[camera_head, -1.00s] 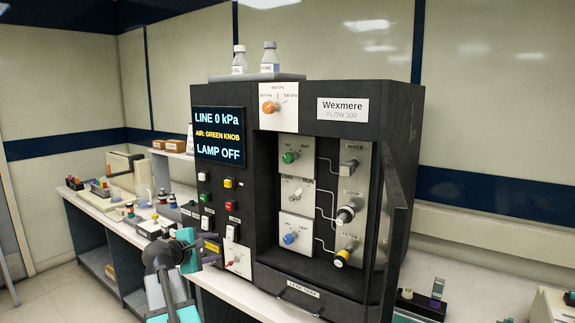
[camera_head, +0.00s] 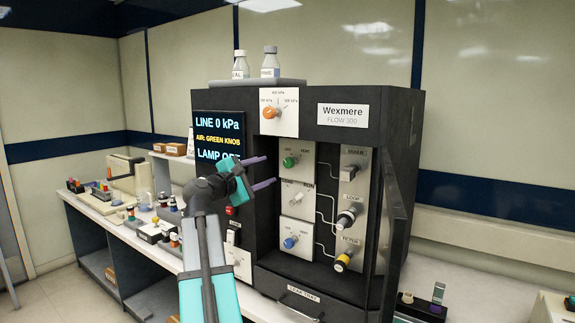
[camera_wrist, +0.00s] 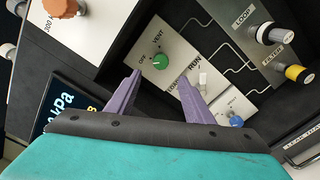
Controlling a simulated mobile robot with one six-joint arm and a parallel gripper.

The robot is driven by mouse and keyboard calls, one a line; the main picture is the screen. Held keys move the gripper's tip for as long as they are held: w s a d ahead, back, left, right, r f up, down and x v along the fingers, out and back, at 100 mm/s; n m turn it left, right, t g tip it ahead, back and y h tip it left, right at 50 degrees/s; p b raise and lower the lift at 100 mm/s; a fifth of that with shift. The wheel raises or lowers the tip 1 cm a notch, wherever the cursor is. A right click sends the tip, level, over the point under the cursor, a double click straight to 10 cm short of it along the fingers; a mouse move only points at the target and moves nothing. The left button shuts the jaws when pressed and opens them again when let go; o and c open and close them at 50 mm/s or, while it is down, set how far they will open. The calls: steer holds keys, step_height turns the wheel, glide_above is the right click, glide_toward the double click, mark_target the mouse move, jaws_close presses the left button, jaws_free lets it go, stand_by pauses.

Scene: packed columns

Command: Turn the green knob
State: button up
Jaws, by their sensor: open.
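The green knob (camera_head: 290,162) sits on a white plate in the open bay of the black Wexmere machine, between OFF and VENT marks. In the wrist view the green knob (camera_wrist: 160,61) is ahead of my gripper, slightly beyond the left fingertip. My gripper (camera_head: 261,171) is open and empty, its two purple fingers pointing right toward the bay, apart from the knob and lower left of it. In the wrist view my gripper (camera_wrist: 161,80) shows both fingers spread. The screen (camera_head: 218,136) reads LINE 0 kPa, AIR: GREEN KNOB; its lamp line is partly hidden by my gripper.
A white switch (camera_head: 297,197) and a blue knob (camera_head: 290,242) sit below the green knob. An orange knob (camera_head: 270,112) is above. Several knobs line the right panel. An open door (camera_head: 398,225) stands at the bay's right. Bottles (camera_head: 270,62) stand on top.

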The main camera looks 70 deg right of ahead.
mark_target(287, 164)
steer(key=p+x, duration=0.3)
steer(key=x, duration=1)
steer(key=shift+s+d, duration=0.1)
steer(key=shift+d, duration=0.3)
steer(key=c, duration=1.1)
steer(key=shift+o, duration=0.2)
steer(key=shift+a+f, duration=0.1)
steer(key=shift+a, duration=0.15)
